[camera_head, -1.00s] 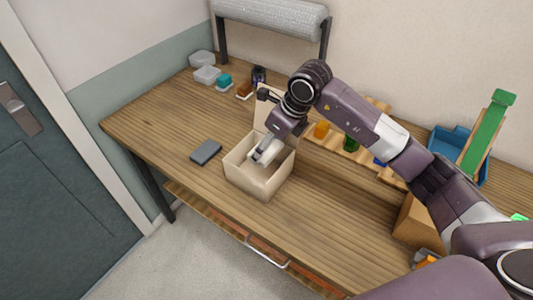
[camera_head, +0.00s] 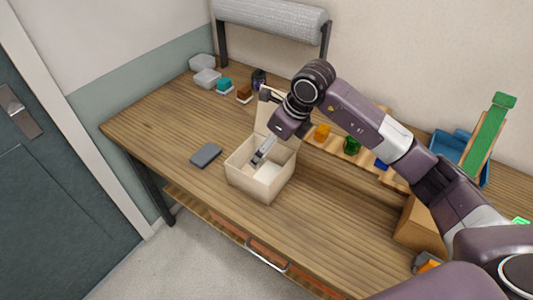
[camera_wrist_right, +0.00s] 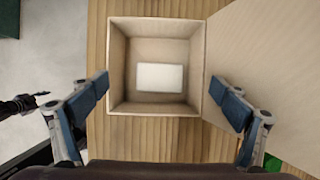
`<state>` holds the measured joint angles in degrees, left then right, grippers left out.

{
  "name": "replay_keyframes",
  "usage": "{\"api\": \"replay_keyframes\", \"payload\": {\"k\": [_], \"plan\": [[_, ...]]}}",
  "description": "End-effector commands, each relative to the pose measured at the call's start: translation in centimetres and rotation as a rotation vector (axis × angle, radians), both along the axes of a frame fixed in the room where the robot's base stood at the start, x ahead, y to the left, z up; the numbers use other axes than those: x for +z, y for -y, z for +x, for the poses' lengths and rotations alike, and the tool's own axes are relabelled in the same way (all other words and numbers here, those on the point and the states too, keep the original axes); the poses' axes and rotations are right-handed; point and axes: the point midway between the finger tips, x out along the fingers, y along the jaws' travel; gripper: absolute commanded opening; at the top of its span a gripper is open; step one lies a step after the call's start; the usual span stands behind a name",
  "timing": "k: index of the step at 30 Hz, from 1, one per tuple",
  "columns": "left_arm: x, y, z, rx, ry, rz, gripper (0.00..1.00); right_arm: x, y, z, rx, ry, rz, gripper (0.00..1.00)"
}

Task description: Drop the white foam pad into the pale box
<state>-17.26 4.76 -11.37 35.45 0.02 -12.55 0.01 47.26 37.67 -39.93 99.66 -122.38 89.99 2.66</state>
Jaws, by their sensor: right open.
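The pale box (camera_head: 258,187) stands open on the wooden bench, its lid raised at the back. It also shows in the right wrist view (camera_wrist_right: 200,62). The white foam pad (camera_wrist_right: 160,77) lies on the floor inside the box, apart from the walls. In the head view the pad (camera_head: 268,171) shows in the box, partly behind the gripper. My right gripper (camera_head: 258,160) is over the box. In the right wrist view the right gripper (camera_wrist_right: 168,95) is open and empty, with its fingers spread on either side of the box.
A dark grey flat block (camera_head: 205,155) lies on the bench left of the box. Clear containers (camera_head: 206,77) and small coloured items stand at the back. A blue bin (camera_head: 455,147) is at the right.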

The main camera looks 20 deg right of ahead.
Motion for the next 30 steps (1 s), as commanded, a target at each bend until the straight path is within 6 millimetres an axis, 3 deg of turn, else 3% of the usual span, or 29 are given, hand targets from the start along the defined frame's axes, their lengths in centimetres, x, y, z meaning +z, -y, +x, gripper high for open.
{"api": "replay_keyframes", "payload": {"k": [9,15,30], "plan": [[0.0,0.2,0.1,-0.001,0.002,-0.002,0.4,6.4,1.6,-2.0,0.001,0.004,-0.002,0.92],[0.0,0.3,0.1,-0.001,0.001,-0.003,0.4,8.9,2.2,-2.9,0.001,0.002,0.0,0.92],[0.0,0.3,0.2,-0.001,0.001,-0.003,0.4,9.7,2.4,-3.2,0.001,-0.001,0.0,0.92]]}}
